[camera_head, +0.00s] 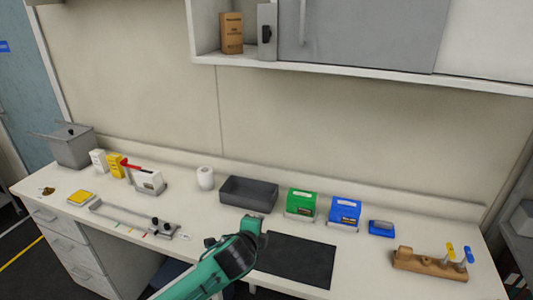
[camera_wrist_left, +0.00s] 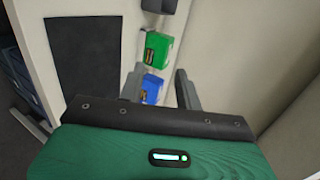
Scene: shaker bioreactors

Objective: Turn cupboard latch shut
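The cupboard (camera_head: 360,35) hangs on the wall at the top of the head view, with a grey door. A light grey plate (camera_head: 267,15) stands at the door's left side and carries a small black latch knob (camera_head: 266,34), which looks roughly upright. My left gripper (camera_head: 254,224) is over the bench beside the black mat, well below the latch and apart from it. In the left wrist view its two fingers (camera_wrist_left: 160,72) are spread with nothing between them. The latch does not show in that view. My right gripper is in neither view.
A brown box (camera_head: 231,33) stands in the open cupboard bay left of the plate. On the bench are a grey tray (camera_head: 249,194), a green box (camera_head: 301,203), a blue box (camera_head: 344,212), a black mat (camera_head: 297,260) and a wooden block (camera_head: 430,264). The wall between bench and cupboard is clear.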

